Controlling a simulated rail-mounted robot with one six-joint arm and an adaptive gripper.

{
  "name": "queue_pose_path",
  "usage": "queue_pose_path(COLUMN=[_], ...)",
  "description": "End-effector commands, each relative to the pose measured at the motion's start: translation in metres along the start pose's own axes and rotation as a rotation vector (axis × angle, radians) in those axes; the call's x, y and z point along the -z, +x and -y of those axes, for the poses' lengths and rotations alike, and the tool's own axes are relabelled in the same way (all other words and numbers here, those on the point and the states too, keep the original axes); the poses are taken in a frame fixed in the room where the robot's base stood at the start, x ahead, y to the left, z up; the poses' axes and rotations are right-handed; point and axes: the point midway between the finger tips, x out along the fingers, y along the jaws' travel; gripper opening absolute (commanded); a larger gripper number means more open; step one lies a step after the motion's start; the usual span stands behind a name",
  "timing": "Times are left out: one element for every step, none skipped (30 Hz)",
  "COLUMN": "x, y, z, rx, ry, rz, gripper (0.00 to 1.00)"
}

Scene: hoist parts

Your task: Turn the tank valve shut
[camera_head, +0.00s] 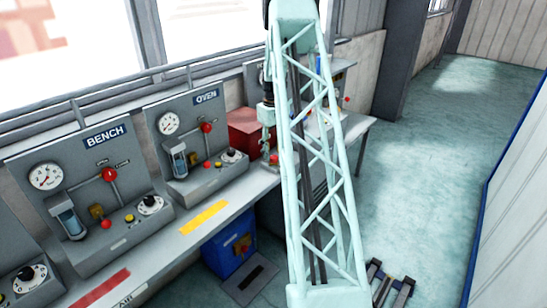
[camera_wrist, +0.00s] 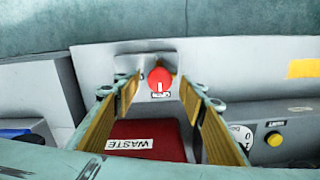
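In the wrist view a red round knob (camera_wrist: 160,75) stands out from a grey panel, with a small label below it that is too small to read. I cannot tell for sure that it is the tank valve. My gripper (camera_wrist: 158,84) is open, its two gold-padded fingers on either side of the knob in the picture. A gap shows between the knob and each finger; the depth between them is unclear. In the head view my gripper (camera_head: 268,140) hangs beside the lattice arm, above the bench. The arm hides much of the panel behind it.
A red box (camera_wrist: 145,142) labelled WASTE lies below the knob in the wrist view. Panels labelled BENCH (camera_head: 85,200) and OVEN (camera_head: 198,150) stand along the grey bench at left. A blue bin (camera_head: 230,252) stands below it. The floor at right is mostly clear.

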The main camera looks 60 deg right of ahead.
Motion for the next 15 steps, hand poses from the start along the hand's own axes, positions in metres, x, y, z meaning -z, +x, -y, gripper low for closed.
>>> queue_pose_path(x=[0.0,0.0,0.0,0.0,0.0,0.0,0.0,0.0,0.0,0.0,0.0,0.0,0.0,0.0,0.0], y=[0.006,0.009,0.012,0.014,0.016,0.018,0.02,0.021,0.022,0.022,0.023,0.023,0.023,0.023,0.023], z=[0.0,0.0,0.0,0.0,0.0,0.0,0.0,0.0,0.0,0.0,0.0,0.0,0.0,0.0,0.0], rx=[0.0,0.0,0.0,0.0,0.0,0.0,0.0,0.0,0.0,0.0,0.0,0.0,0.0,0.0,0.0], ry=[0.0,0.0,0.0,0.0,0.0,0.0,0.0,0.0,0.0,0.0,0.0,0.0,0.0,0.0,0.0], rz=[0.0,0.0,0.0,0.0,0.0,0.0,0.0,0.0,0.0,0.0,0.0,0.0,0.0,0.0,0.0], gripper=[0.38,0.38,0.38,0.38,0.38,0.38,0.38,0.38,0.38,0.38,0.38,0.38,0.38,0.38,0.38])
